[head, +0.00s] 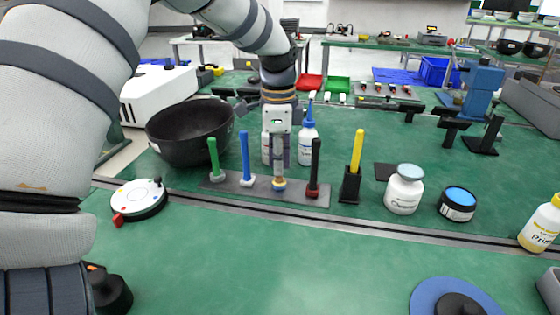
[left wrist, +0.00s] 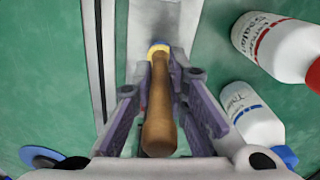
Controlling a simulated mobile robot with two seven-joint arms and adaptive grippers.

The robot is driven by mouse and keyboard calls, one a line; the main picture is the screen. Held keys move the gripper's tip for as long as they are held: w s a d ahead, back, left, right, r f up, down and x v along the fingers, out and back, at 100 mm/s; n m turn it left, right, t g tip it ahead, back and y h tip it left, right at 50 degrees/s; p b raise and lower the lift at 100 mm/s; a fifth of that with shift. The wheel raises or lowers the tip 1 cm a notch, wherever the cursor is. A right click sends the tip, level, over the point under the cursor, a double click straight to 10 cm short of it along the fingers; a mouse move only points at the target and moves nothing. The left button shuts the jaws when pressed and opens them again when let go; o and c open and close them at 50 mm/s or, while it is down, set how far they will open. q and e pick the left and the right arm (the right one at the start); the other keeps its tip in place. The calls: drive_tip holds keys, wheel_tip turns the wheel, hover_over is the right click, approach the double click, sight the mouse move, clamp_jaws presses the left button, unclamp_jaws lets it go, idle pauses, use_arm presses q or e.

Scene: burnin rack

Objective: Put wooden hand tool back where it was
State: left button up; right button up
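The wooden hand tool (head: 279,170) stands upright on the grey rack strip (head: 230,185), between the blue-handled tool (head: 245,158) and the black-handled tool (head: 314,168). Its brown handle (left wrist: 160,110) and yellow collar show in the left wrist view. My left gripper (head: 279,158) points down over it, with one finger on each side of the handle. The fingers (left wrist: 160,85) look spread, with a narrow gap on either side of the handle. My right gripper is not in view.
A green-handled tool (head: 214,158) stands at the strip's left end, and a yellow-handled one (head: 356,152) stands in a black holder to its right. White bottles (head: 308,140) stand close behind my gripper. A black bowl (head: 190,135) is at left. The front mat is mostly clear.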

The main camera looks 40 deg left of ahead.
use_arm(q)
drive_tip(key=shift+o, duration=1.3)
drive_tip(key=shift+s+d+r, duration=0.15)
drive_tip(key=shift+r, duration=0.3)
wheel_tip(320, 180, up, 12)
drive_tip(key=shift+f, duration=0.25)
drive_tip(key=shift+f, duration=0.1)
